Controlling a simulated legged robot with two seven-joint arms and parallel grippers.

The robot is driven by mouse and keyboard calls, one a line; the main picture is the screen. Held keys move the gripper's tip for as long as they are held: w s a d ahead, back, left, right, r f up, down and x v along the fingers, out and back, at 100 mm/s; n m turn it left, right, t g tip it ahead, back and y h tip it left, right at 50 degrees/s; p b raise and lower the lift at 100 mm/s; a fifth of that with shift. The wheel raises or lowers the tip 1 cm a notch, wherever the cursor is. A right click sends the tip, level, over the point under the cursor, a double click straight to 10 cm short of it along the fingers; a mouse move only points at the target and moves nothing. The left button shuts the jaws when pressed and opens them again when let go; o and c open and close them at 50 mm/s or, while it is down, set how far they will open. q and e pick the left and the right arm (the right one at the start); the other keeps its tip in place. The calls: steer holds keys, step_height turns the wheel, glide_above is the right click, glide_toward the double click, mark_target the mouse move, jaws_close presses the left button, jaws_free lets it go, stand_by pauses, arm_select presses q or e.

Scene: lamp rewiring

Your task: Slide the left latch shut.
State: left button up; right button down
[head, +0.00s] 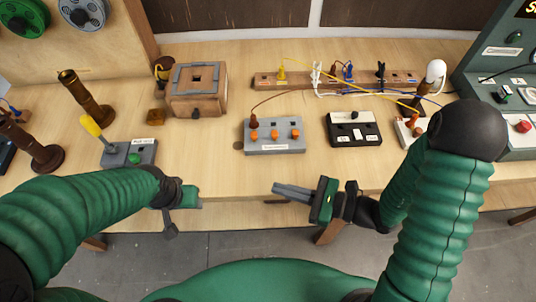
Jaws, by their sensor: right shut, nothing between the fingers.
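I cannot make out a latch for certain. A wooden box (197,101) with grey strips and a dark square hole on its top stands at the back left of the table; any latch on it is too small to tell. My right gripper (277,188) is shut and empty at the table's front edge, pointing left, well apart from the box. My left gripper (188,197) is near the front edge, below the box in the picture; its fingers are not clear. Neither gripper touches anything on the table.
A grey panel (274,147) with orange knobs and a black-and-white switch box (353,140) stand mid-table. Behind them is a wooden strip (300,80) with plugs and wires. A yellow-handled lever box (140,153) and brown posts (88,102) are at left. The front middle is clear.

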mark_target(265, 148)
steer(key=w+d+m+t, duration=0.1)
steer(key=d+t, duration=0.1)
steer(key=w+d+f+m+t+h, duration=0.1)
steer(key=w+d+m+t, duration=0.1)
steer(key=w+d+m+t+h, duration=0.1)
steer(key=w+d+m+t, duration=0.1)
steer(key=shift+f+b, duration=0.25)
steer(key=shift+b, duration=0.1)
arm_select(q)
steer(key=shift+s+f, duration=0.4)
steer(key=shift+f, duration=0.3)
arm_select(e)
steer(key=shift+w, duration=0.1)
arm_select(q)
steer(key=shift+f, duration=0.1)
arm_select(e)
steer(key=shift+a, duration=0.1)
